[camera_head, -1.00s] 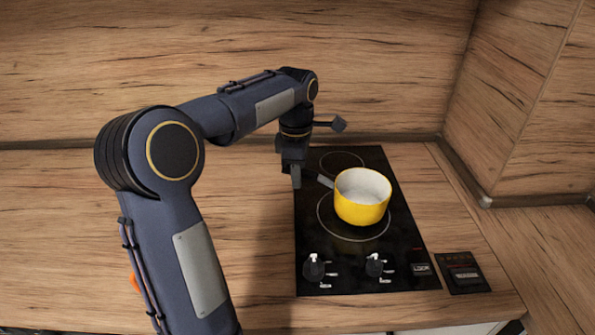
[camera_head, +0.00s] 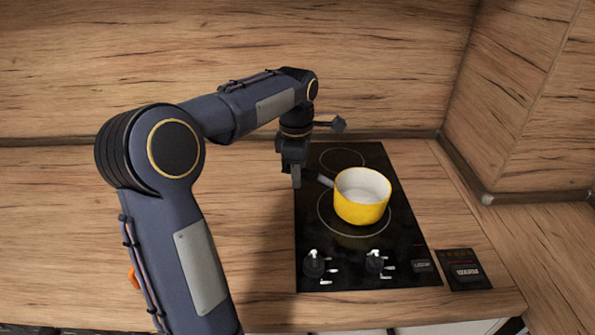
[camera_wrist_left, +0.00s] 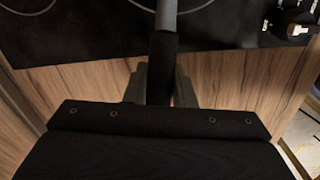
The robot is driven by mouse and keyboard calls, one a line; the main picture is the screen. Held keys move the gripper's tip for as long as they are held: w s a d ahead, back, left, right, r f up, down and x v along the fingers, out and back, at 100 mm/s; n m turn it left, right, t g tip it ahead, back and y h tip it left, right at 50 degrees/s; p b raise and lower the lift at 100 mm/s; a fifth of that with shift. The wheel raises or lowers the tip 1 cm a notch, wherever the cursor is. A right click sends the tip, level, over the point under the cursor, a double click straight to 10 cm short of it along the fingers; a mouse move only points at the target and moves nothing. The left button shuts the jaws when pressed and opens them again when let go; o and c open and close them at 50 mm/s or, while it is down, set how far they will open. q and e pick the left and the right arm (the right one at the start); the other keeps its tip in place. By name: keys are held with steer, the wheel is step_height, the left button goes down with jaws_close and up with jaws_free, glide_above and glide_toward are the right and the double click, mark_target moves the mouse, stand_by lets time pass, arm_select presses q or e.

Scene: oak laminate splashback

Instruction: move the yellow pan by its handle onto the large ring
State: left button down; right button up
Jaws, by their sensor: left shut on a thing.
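The yellow pan (camera_head: 361,207) with a pale inside is over the large ring (camera_head: 322,218) on the black hob in the head view. Part of the ring shows around its left and lower side. I cannot tell whether the pan touches the glass. Its handle (camera_head: 325,181) points left and back to my left gripper (camera_head: 297,178), which is shut on it. In the left wrist view the dark handle (camera_wrist_left: 164,55) runs up between the fingers of my left gripper (camera_wrist_left: 160,85). The pan's body is out of that view. My right gripper is not in view.
The black hob (camera_head: 400,245) has a smaller ring (camera_head: 342,158) at the back and two knobs (camera_head: 314,264) at the front. A small dark panel (camera_head: 464,270) lies to its right. Wooden worktop (camera_head: 240,230) is clear on the left; wood walls stand behind and right.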

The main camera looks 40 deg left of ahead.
arm_select(q)
steer(key=c, duration=1.1)
jaws_free()
steer(key=shift+c, duration=0.2)
steer(key=shift+s+a+p, duration=0.15)
steer(key=shift+s+a, duration=0.45)
steer(key=shift+a, duration=0.4)
steer(key=shift+s+a+p, duration=0.2)
steer(key=shift+s+a, duration=0.4)
steer(key=shift+a, duration=0.4)
steer(key=shift+s+a+p, duration=0.15)
steer(key=shift+s+a, duration=0.45)
steer(key=shift+a, duration=0.4)
steer(key=shift+r, duration=0.1)
step_height(320, 180, up, 7)
steer(key=p, duration=0.7)
